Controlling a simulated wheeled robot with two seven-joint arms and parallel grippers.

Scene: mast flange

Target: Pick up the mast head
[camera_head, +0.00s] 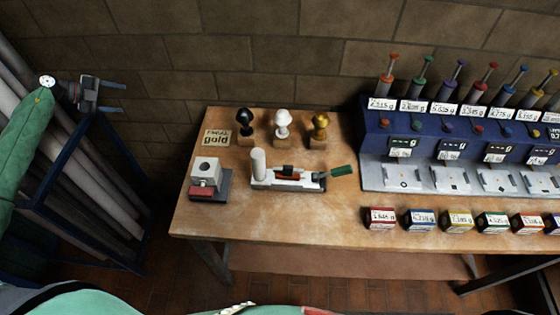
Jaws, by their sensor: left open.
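My left gripper (120,97) is at the upper left, open and empty, with its two fingers pointing right. It is well apart from the table's things. No part is labelled mast head, so I cannot tell which it is. A grey block with a round hole (206,170) sits on a dark and red base at the table's left. Black (244,121), white (283,122) and gold (320,125) knobs stand on wooden blocks at the back. A white upright cylinder (259,163) stands at the left end of a pale fixture (290,184). My right gripper is out of view.
A sign reading "gold" (216,138) lies on the wooden table (300,220). A green piece (343,169) is right of the fixture. A blue dispenser rack (430,130) and labelled boxes (380,218) fill the right. Pipes in a blue frame (75,150) stand left.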

